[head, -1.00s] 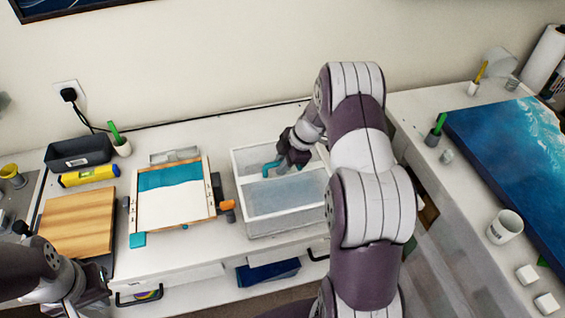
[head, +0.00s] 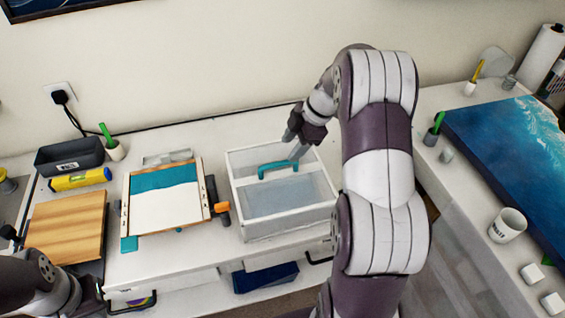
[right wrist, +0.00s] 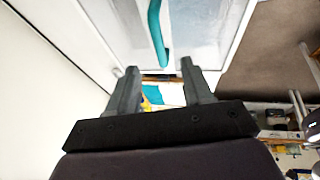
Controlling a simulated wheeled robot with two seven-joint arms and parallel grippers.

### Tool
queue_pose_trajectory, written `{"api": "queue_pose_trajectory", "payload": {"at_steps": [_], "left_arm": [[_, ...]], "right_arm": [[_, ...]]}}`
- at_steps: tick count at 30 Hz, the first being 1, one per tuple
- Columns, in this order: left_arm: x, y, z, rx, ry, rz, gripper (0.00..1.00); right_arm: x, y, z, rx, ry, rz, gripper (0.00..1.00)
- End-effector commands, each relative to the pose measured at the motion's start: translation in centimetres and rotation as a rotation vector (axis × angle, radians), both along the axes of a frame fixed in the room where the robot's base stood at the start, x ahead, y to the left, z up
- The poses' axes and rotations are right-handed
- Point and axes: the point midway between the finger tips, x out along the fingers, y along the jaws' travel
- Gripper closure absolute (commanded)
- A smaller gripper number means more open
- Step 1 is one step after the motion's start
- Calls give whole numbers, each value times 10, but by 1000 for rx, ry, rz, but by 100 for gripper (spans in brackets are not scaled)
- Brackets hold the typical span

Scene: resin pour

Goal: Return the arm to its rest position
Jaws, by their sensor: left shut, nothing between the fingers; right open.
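My right gripper (head: 296,147) is open and empty. In the head view it shows above the back right part of a white bin with a clear lid (head: 285,203). The lid carries a teal handle (head: 278,169), and the fingers appear apart from it. In the right wrist view the two fingers (right wrist: 160,80) are spread with nothing held between them, and the teal handle (right wrist: 158,35) shows beyond the tips. My left arm is at the lower left of the head view; its gripper's fingertips cannot be made out there.
A frame with a teal and white panel (head: 163,207) lies left of the bin. A wooden board (head: 66,228), yellow level (head: 80,179) and dark tray (head: 69,156) are further left. The right table holds a blue resin panel (head: 515,150) and a mug (head: 507,225).

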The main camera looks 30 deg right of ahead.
Motion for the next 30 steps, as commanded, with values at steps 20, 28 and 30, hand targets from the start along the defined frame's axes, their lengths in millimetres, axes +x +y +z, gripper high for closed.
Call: {"api": "queue_pose_trajectory", "payload": {"at_steps": [20,28,30], "left_arm": [[0,0,7,0,0,0,100],[0,0,0,0,0,0,100],[0,0,-3,0,0,0,100]], "right_arm": [[-29,-22,10,73,227,-624,49],[-126,71,-20,38,422,-1513,49],[-154,103,-21,20,400,-1530,49]]}}
